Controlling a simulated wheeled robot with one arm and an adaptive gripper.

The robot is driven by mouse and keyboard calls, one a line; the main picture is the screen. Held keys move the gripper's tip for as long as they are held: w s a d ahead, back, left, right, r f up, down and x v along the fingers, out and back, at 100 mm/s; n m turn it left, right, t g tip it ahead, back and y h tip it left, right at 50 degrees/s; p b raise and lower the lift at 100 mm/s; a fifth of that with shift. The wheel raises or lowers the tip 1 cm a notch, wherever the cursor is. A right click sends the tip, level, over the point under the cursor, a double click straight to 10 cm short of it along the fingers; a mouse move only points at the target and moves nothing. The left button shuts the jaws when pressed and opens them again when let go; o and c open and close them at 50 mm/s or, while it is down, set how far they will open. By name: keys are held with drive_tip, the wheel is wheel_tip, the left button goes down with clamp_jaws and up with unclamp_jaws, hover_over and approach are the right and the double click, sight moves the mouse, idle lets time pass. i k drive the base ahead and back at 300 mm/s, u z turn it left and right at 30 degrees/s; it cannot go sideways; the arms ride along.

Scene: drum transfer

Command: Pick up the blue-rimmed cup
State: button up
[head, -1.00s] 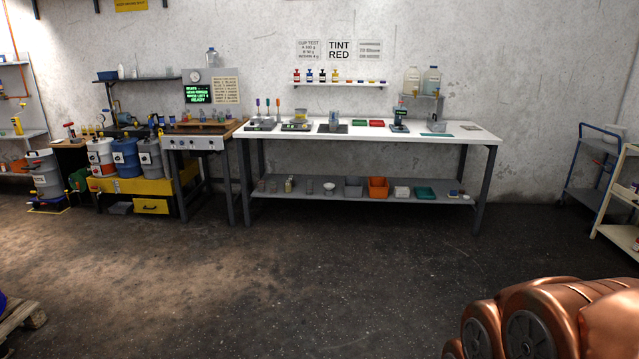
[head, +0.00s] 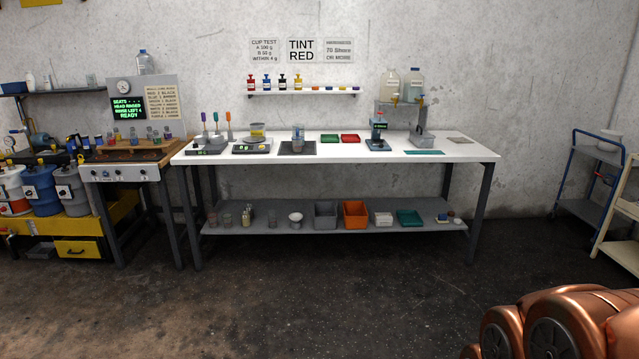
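The long white table (head: 460,153) stands ahead against the wall. A small clear or greyish cup (head: 298,136) stands on a dark square mat on it, left of its middle; a bluish tint shows near its top, but it is too small to tell whether that is a blue rim. Another small cup with a yellowish band (head: 258,130) stands on a scale to its left. My gripper is out of view; only copper-coloured links of my arm show at the lower right, well apart from the table.
An orange bin (head: 355,214) is on the lower shelf. A blue cart (head: 584,209) stands at right. The floor (head: 330,300) ahead is clear.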

sight(297, 142)
drive_tip(key=u, duration=0.05)
drive_tip(key=i, duration=1.7)
drive_tip(key=u, duration=0.45)
drive_tip(key=i, duration=1.7)
drive_tip(key=u, duration=0.65)
drive_tip(key=i, duration=1.05)
drive_tip(key=u, duration=0.15)
